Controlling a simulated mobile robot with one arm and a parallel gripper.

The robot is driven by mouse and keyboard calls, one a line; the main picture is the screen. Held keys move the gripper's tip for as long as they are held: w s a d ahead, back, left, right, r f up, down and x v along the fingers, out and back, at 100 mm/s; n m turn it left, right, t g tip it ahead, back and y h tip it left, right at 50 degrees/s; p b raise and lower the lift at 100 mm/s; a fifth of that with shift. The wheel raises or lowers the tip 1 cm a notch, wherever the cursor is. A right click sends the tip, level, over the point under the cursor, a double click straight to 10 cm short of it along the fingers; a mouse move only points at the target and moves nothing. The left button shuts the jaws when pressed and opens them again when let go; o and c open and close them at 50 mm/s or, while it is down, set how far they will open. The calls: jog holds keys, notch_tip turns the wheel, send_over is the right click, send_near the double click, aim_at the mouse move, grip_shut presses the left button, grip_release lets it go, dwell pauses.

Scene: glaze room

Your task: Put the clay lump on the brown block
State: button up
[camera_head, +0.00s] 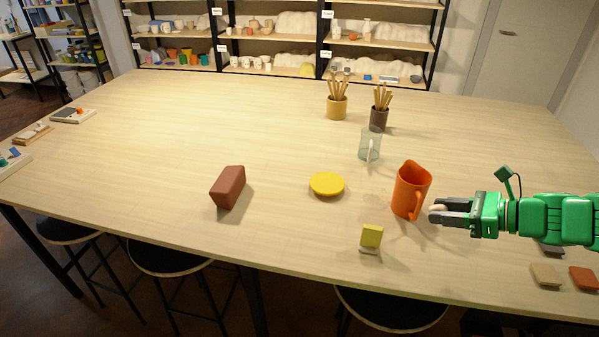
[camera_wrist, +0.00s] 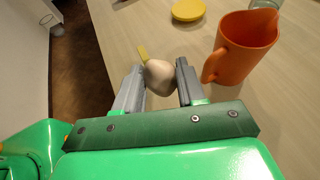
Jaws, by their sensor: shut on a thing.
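The clay lump (camera_wrist: 160,75) is pale beige and rounded. My gripper (camera_head: 437,214) is shut on it, above the right part of the table; the lump shows small between the fingertips in the head view. In the wrist view it sits between the two grey fingers of my gripper (camera_wrist: 160,84). The brown block (camera_head: 228,187) is a reddish-brown brick shape on the table, left of centre, well to the left of my gripper. Nothing lies on its top. The block is not in the wrist view.
An orange pitcher (camera_head: 411,190) stands just left of my gripper. Tool pots (camera_head: 337,107) stand behind. The table's left middle is clear.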

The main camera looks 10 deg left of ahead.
jog(key=w+a+r+n+g, duration=0.1)
jog(key=w+a, duration=0.2)
jog(key=a, duration=0.8)
jog(key=w+a+r+n+g, duration=0.1)
jog(key=w+a+r+g, duration=0.15)
jog(key=a, duration=0.85)
jog(key=s+a+r+n+g+y, duration=0.1)
jog(key=s+a, duration=0.2)
jog(key=a, duration=0.9)
jog(key=s+a+r+n+g, duration=0.1)
jog(key=s+a+r+n, duration=0.1)
jog(key=a, duration=1)
send_over(231, 178)
jog(key=shift+f, duration=6.65)
jog(key=o, duration=1.1)
jog(key=shift+f, duration=0.1)
jog(key=shift+c, duration=0.2)
